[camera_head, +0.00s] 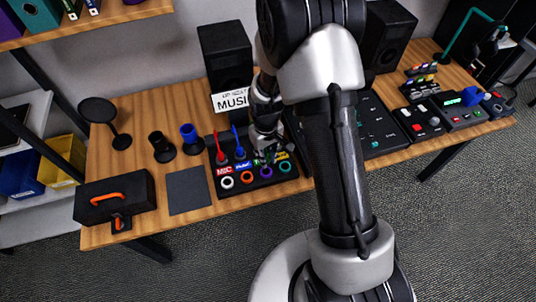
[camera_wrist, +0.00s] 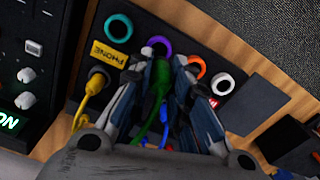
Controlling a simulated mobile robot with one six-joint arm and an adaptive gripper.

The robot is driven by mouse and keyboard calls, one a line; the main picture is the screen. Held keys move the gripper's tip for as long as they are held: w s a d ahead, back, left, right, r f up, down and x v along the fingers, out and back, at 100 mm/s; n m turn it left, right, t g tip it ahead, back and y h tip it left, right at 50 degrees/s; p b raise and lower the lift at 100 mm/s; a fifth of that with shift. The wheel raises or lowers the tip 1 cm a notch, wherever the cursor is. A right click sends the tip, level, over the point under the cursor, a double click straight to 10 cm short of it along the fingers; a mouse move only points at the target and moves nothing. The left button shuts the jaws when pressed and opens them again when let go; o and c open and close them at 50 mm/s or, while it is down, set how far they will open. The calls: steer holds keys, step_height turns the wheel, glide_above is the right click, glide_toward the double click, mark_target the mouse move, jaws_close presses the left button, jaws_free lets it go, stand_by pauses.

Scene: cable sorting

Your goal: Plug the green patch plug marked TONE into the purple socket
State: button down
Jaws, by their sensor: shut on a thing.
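The green plug (camera_wrist: 157,78) is between the two fingers of my gripper (camera_wrist: 168,72) in the wrist view, and the gripper is shut on it. The purple socket (camera_wrist: 166,44) lies just beyond the plug's front end, which overlaps it in the picture. I cannot tell whether the tip is inside the socket or above it. In the head view my gripper (camera_head: 268,152) is over the black patch panel (camera_head: 250,182), just behind the purple socket (camera_head: 266,171). There the green plug is mostly hidden. The TONE label cannot be read.
White (camera_head: 227,183), orange (camera_head: 246,177) and teal (camera_head: 285,167) sockets flank the purple one. Red (camera_head: 220,154) and blue (camera_head: 239,152) plugs stand behind them. The yellow plug (camera_wrist: 94,86) sits near the PHONE label. A mixer (camera_head: 375,125) is to the right.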

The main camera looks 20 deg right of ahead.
steer(key=shift+w+f+b, duration=0.3)
steer(key=shift+f+b, duration=0.2)
steer(key=shift+f, duration=0.35)
steer(key=shift+f+b, duration=1.1)
steer(key=shift+f, duration=0.45)
steer(key=shift+f+b, duration=0.95)
steer(key=shift+f, duration=0.3)
stand_by(0.5)
steer(key=c, duration=1.4)
jaws_free()
steer(key=shift+o, duration=0.4)
steer(key=shift+s, duration=0.1)
steer(key=o, duration=0.4)
steer(key=shift+r, duration=0.1)
